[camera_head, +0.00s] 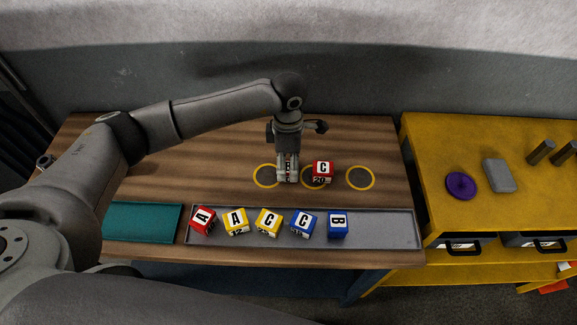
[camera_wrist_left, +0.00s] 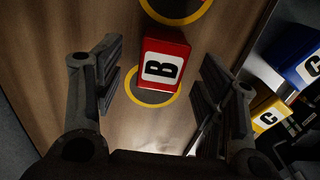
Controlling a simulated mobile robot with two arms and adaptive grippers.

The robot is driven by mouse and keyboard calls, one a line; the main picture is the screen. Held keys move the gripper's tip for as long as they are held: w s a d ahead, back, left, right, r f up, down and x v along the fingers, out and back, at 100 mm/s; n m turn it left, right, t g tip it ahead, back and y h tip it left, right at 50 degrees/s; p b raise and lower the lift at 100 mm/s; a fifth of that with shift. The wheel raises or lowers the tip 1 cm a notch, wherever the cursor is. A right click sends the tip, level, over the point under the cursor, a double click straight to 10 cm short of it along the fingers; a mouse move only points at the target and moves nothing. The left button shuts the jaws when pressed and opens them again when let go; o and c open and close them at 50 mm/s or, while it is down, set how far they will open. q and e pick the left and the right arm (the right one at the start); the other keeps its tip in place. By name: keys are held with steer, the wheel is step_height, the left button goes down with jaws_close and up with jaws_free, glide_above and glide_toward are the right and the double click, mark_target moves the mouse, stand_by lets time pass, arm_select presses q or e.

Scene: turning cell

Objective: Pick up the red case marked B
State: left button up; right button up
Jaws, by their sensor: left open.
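The red case marked B (camera_wrist_left: 164,65) stands on the wooden table in the left wrist view, at the edge of a yellow ring (camera_wrist_left: 152,96). My left gripper (camera_wrist_left: 163,80) is open, with a finger on each side of the case and gaps between. In the head view my left gripper (camera_head: 288,179) points down at the table and hides most of the B case; only bits of red show at the fingers. Another red case, marked C (camera_head: 322,170), stands close to the right of the gripper. My right gripper is not in view.
A grey tray (camera_head: 385,229) at the front holds red, yellow and blue cases in a row. A teal mat (camera_head: 143,222) lies left of it. The right ring (camera_head: 361,178) is empty. A yellow bench (camera_head: 425,150) with a purple disc (camera_head: 461,185) stands at the right.

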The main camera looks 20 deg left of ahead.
arm_select(q)
steer(key=shift+s+f+p, duration=0.15)
steer(key=shift+f+p, duration=0.25)
steer(key=shift+f, duration=1.05)
steer(key=c, duration=1.2)
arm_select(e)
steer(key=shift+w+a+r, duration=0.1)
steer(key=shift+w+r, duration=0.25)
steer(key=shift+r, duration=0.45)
